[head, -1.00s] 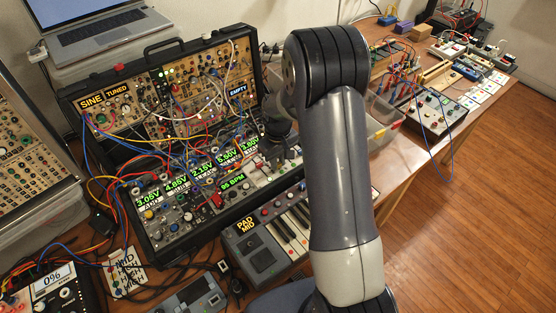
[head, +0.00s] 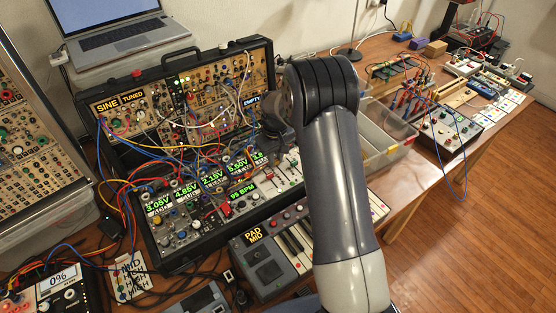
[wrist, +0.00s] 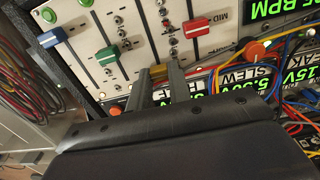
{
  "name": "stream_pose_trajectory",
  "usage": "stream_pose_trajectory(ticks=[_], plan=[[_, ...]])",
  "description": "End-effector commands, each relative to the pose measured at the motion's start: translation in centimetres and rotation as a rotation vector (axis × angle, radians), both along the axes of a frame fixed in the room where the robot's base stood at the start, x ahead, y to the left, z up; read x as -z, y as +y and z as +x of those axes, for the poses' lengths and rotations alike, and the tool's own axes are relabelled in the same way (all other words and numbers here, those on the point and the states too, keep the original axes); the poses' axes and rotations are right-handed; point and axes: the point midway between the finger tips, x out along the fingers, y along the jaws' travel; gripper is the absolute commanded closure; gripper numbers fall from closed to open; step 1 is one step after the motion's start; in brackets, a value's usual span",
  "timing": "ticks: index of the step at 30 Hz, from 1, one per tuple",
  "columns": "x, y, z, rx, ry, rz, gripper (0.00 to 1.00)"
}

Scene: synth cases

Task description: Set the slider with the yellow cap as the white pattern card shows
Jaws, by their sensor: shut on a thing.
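The yellow slider cap (wrist: 158,70) shows in the wrist view at the lower edge of a pale slider panel. My gripper (wrist: 162,80) is shut on this cap, with one finger on each side. Blue (wrist: 50,38), green (wrist: 107,56) and red (wrist: 196,27) caps sit on other slots of the same panel.
Patch cables (head: 165,180) cross the synth case, and orange and blue cables (wrist: 285,85) run right of my fingers. Orange knobs (wrist: 254,49) stand close by. A keyboard (head: 285,245) lies in front, and a clear bin (head: 385,140) stands to the right.

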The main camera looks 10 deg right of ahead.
Motion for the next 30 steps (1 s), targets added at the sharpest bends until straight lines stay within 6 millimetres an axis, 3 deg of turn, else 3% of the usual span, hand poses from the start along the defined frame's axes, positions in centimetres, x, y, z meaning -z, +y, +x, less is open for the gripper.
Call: stream_pose_trajectory(ticks=[4,5,13,23,30], plan=[[-0.2,0.1,0.3,0.0,-0.009,0.001,1.0],[-0.2,0.1,0.3,-0.001,-0.009,0.001,0.8],[-0.1,0.0,0.2,-0.001,-0.006,0.0,0.58],[-0.8,0.0,0.2,-0.001,-0.008,0.001,0.58],[-5.2,0.1,0.2,-0.001,-0.011,0.001,0.58]])
